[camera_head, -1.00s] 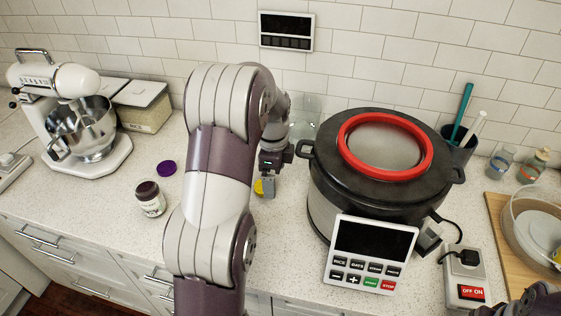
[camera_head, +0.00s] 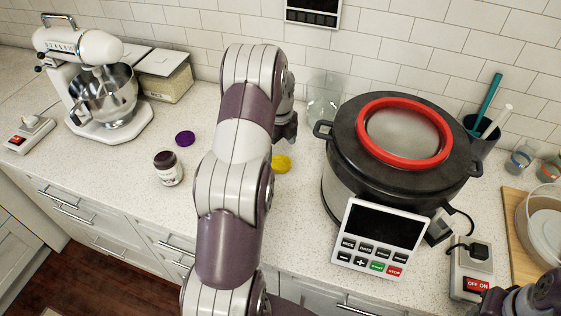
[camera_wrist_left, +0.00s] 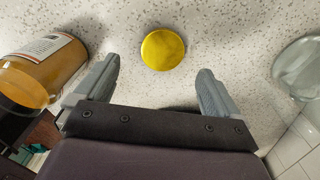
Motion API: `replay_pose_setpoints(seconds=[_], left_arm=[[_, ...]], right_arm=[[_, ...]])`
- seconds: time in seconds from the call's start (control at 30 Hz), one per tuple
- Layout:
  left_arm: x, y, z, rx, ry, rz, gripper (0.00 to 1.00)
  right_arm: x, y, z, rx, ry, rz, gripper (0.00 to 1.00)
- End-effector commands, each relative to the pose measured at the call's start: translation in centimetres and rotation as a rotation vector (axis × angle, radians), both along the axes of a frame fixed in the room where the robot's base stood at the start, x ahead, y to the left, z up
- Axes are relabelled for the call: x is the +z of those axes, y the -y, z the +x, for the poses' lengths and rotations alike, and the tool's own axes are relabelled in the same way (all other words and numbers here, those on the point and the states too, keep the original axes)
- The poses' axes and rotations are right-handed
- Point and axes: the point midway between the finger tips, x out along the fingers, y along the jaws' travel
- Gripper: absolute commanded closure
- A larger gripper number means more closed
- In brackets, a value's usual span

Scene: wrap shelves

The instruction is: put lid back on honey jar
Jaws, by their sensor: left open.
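A round yellow lid (camera_head: 281,163) lies flat on the counter, just right of my left arm in the head view. It also shows in the left wrist view (camera_wrist_left: 163,49), apart from the fingers and just beyond the gap between them. The honey jar (camera_wrist_left: 45,70) is amber with a white label and shows at the left of the wrist view, next to one finger. The head view hides it behind my arm. My left gripper (camera_wrist_left: 158,72) is open and empty; in the head view it (camera_head: 287,125) is partly hidden behind the arm.
A dark-lidded jar (camera_head: 169,168) and a purple lid (camera_head: 185,138) are left of my arm. A large cooker (camera_head: 400,150) stands to the right, and a clear glass jar (camera_head: 323,97) behind. The mixer (camera_head: 100,95) is at far left.

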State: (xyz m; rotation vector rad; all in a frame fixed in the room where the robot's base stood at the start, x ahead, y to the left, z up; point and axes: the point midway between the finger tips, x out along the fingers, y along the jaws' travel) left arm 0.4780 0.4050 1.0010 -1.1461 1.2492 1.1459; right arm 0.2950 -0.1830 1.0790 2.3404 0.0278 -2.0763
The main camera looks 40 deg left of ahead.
Motion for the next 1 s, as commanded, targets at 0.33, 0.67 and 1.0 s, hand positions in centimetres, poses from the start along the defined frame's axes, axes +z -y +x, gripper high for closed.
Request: replay_pose_setpoints(seconds=[0.33, 0.67, 1.0], left_arm=[[-0.6, 0.0, 0.0, 0.0, 0.001, 0.001, 0.04], [-4.4, 0.1, 0.3, 0.0, -0.001, 0.0, 0.04], [-5.8, 0.1, 0.3, 0.0, 0.002, 0.001, 0.04]], right_arm=[[0.1, 0.0, 0.0, 0.0, 0.0, 0.0, 0.57], [2.1, 0.0, 0.0, 0.0, 0.0, 0.0, 0.57], [2.2, 0.0, 0.0, 0.0, 0.0, 0.0, 0.57]])
